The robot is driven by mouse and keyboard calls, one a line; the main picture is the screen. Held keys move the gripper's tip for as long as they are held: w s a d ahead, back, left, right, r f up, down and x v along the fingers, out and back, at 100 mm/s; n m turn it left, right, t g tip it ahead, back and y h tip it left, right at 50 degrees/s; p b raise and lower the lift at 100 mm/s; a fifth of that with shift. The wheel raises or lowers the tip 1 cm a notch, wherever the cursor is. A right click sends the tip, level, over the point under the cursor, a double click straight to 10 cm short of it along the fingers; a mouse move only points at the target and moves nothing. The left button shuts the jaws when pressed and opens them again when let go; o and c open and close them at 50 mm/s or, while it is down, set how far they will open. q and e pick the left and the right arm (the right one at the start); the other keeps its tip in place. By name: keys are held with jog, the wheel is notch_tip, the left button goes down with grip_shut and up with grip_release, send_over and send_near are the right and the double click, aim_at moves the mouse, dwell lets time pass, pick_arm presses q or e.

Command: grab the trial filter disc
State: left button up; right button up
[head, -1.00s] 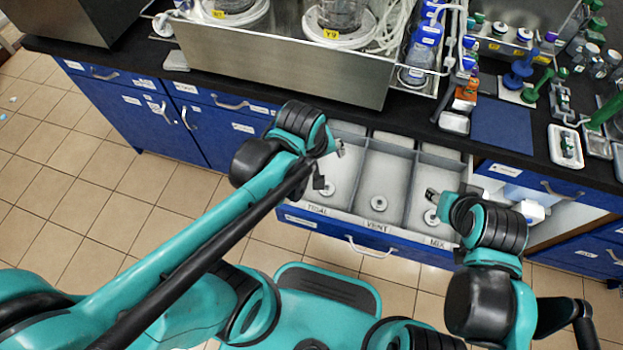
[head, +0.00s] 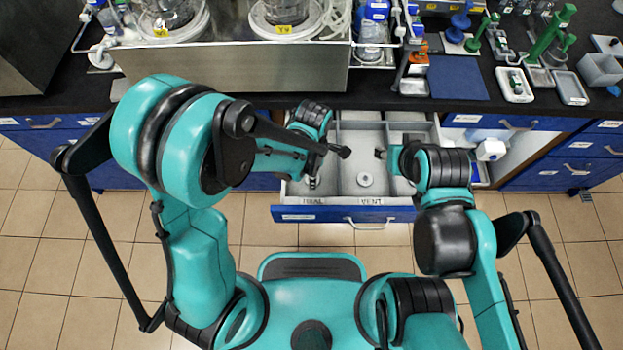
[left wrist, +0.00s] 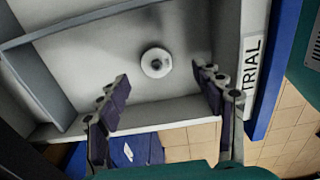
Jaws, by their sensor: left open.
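The trial filter disc (left wrist: 157,62) is a small white round disc with a grey centre. It lies on the floor of the drawer compartment beside the TRIAL label (left wrist: 251,62) in the left wrist view. My left gripper (left wrist: 161,76) is open over this compartment, its two fingers apart with the disc between and just beyond their tips in the picture. No contact with the disc shows. In the head view my left arm largely hides the TRIAL compartment. My right gripper (head: 381,154) is over the drawer's right part; its jaw state is unclear.
The open drawer (head: 343,214) has thin dividers and low walls. A similar disc (head: 364,179) lies in the VENT compartment. My right arm covers the compartment to its right. The black bench above holds a steel housing (head: 240,75), a blue mat (head: 457,78) and small trays.

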pick_arm(q)
jog(key=f, duration=0.1)
jog(key=f+b, duration=0.1)
jog(key=f, duration=0.1)
jog(key=f+b, duration=0.1)
jog(key=shift+w+f, duration=0.15)
jog(key=shift+w, duration=0.15)
jog(key=shift+c, duration=0.6)
jog(key=c, duration=0.8)
jog(key=shift+c, duration=0.2)
jog(key=shift+a+r, duration=0.1)
jog(key=shift+r, duration=0.1)
